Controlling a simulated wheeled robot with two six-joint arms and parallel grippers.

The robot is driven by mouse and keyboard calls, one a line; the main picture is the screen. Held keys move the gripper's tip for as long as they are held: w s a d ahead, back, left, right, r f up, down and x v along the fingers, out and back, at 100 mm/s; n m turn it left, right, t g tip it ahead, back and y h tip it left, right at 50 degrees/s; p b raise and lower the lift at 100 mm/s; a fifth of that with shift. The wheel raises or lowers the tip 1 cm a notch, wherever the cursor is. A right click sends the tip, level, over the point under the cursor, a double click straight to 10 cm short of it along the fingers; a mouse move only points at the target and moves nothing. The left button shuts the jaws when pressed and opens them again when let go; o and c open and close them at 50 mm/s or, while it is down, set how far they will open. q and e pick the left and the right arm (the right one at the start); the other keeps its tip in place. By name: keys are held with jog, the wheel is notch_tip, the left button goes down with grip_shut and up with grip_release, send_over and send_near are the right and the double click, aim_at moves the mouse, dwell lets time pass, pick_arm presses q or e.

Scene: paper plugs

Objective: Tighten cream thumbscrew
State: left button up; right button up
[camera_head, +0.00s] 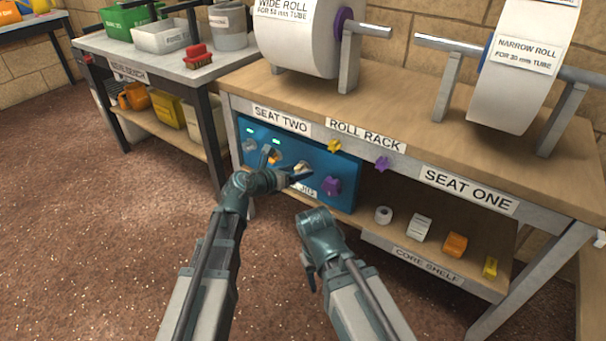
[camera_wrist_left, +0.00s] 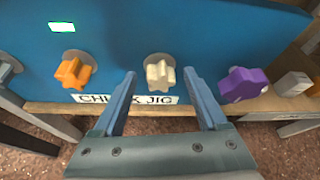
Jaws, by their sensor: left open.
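The cream thumbscrew (camera_wrist_left: 160,72) is a star-shaped knob on a pale round base on the blue chuck jig (camera_wrist_left: 190,30). In the left wrist view it stands ahead of and between the finger ends of my left gripper (camera_wrist_left: 160,78). The fingers are spread with a gap on each side, and I see no contact. In the head view my left gripper (camera_head: 293,168) is at the jig's front and partly covers the cream thumbscrew (camera_head: 302,165). My right gripper (camera_head: 308,272) hangs low in front of the rack, away from the jig; its finger gap is unclear.
An orange thumbscrew (camera_wrist_left: 73,72) is left of the cream one and a purple knob (camera_wrist_left: 243,85) is right. Yellow (camera_head: 334,145) and purple (camera_head: 383,163) knobs sit on the rack edge. The core shelf (camera_head: 400,237) holds several small cores. Open floor lies left.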

pick_arm(q)
grip_shut()
jog(key=shift+s+d+m+y, duration=0.1)
jog(key=shift+s+m+y, duration=0.05)
jog(key=shift+m+y, duration=0.3)
jog(key=shift+m, duration=0.35)
grip_release()
